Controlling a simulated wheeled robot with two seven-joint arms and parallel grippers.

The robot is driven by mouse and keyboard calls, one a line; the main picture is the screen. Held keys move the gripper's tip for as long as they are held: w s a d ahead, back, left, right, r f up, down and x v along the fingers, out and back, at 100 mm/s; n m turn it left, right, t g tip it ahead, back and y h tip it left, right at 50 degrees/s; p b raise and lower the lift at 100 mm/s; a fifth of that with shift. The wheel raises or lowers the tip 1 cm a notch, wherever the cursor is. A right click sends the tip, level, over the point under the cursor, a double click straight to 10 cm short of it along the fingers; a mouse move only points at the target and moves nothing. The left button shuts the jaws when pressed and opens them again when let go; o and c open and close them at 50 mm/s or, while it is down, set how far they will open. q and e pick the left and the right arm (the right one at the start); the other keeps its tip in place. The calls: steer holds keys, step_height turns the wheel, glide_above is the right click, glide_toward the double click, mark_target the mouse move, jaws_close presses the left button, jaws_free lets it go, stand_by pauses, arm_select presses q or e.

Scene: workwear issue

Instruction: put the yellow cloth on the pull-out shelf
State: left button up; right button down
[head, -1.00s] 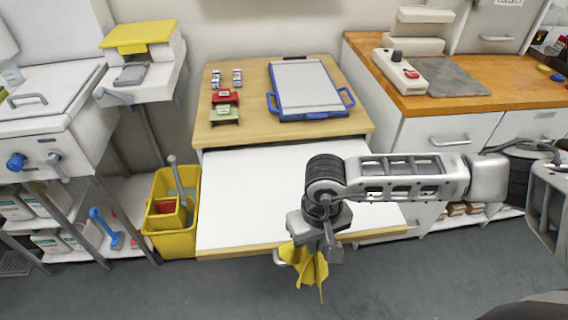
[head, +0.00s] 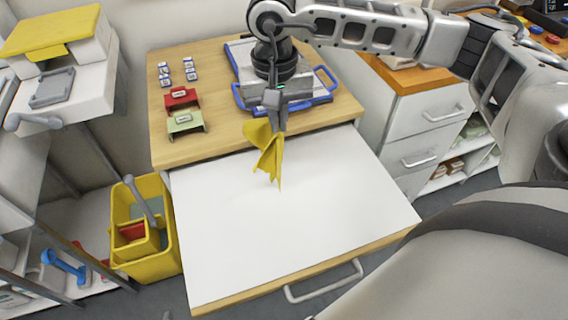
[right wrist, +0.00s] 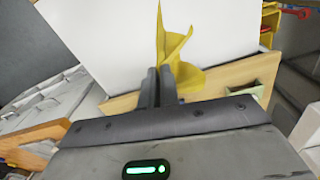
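The yellow cloth (head: 268,155) hangs crumpled from my right gripper (head: 276,122), whose fingers are shut on it. In the head view it is over the back part of the white pull-out shelf (head: 290,225), near the wooden desktop edge. I cannot tell whether its lower tip touches the shelf. The right wrist view also shows the cloth (right wrist: 180,55) pinched between the closed fingertips (right wrist: 160,78), with the white shelf beyond. The shelf is pulled out and its visible surface is bare. My left gripper is not in view.
The wooden desktop (head: 215,140) behind the shelf holds a red holder (head: 181,97), a green holder (head: 186,122), small labelled blocks and a blue-rimmed tray (head: 325,88). A yellow bucket (head: 150,262) stands left of the shelf. The shelf handle (head: 323,284) sticks out in front.

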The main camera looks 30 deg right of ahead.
step_height(320, 180, up, 7)
steer(key=d+m+b, duration=0.1)
steer(key=d+m, duration=0.1)
arm_select(q)
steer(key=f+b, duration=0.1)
steer(key=b, duration=0.2)
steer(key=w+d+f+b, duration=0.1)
steer(key=b, duration=0.2)
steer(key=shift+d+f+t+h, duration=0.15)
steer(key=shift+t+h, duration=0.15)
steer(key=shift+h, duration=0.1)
arm_select(e)
step_height(320, 180, down, 10)
steer(key=shift+w, duration=0.3)
steer(key=shift+r, duration=0.1)
